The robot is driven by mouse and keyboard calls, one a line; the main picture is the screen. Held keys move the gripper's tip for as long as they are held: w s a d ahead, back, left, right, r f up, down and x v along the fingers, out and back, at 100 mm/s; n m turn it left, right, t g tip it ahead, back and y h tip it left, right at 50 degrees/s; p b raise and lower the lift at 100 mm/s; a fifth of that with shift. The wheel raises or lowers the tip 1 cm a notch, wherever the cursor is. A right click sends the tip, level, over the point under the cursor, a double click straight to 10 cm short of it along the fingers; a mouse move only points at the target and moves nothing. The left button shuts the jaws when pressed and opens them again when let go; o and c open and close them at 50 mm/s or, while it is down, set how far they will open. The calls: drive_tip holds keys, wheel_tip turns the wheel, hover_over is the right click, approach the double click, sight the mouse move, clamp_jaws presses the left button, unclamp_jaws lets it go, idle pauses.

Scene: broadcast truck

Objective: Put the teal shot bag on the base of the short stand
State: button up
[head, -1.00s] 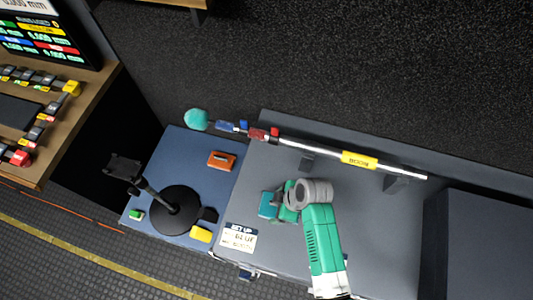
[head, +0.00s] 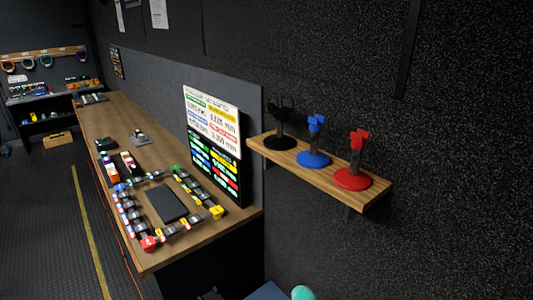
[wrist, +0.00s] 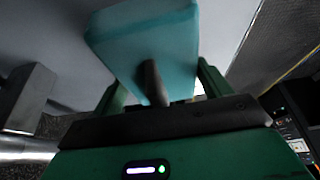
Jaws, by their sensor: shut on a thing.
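In the wrist view my gripper (wrist: 160,88) is shut on the teal shot bag (wrist: 143,40), a pale teal block-like bag held between the green fingers. Three small stands with round bases are on a wooden wall shelf in the head view: a black stand (head: 281,133), a blue stand (head: 315,146) and a red stand (head: 354,168). I cannot tell whether the short stand is among them. The black round-based stand on the blue surface of the earlier head view is out of frame, except perhaps a dark tip at the bottom edge.
The wooden shelf (head: 325,177) juts from the dark wall.

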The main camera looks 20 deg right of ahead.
drive_tip(key=w+a+r+m, duration=0.1)
drive_tip(key=w+a+r, duration=0.3)
drive_tip(key=w, duration=0.5)
drive_tip(key=w+a+r+m, duration=0.1)
drive_tip(key=w+a+r, duration=0.3)
drive_tip(key=w, duration=0.6)
drive_tip(key=w+a+r+m+h+p, duration=0.1)
drive_tip(key=w+a+r, duration=0.35)
drive_tip(key=a, duration=0.25)
drive_tip(key=w+a+r+m+h, duration=0.1)
drive_tip(key=w+a+r+m, duration=0.1)
drive_tip(key=w+a+r, duration=0.35)
drive_tip(key=s+a+p+v, duration=0.1)
drive_tip(key=p+v, duration=0.7)
drive_tip(key=p, duration=0.1)
drive_tip(key=s+f+p+v, duration=0.1)
drive_tip(key=p+v, duration=0.7)
drive_tip(key=p, duration=0.2)
drive_tip(key=shift+s+a+r+t, duration=0.3)
drive_tip(key=shift+s+a+r, duration=0.1)
drive_tip(key=shift+s, duration=0.05)
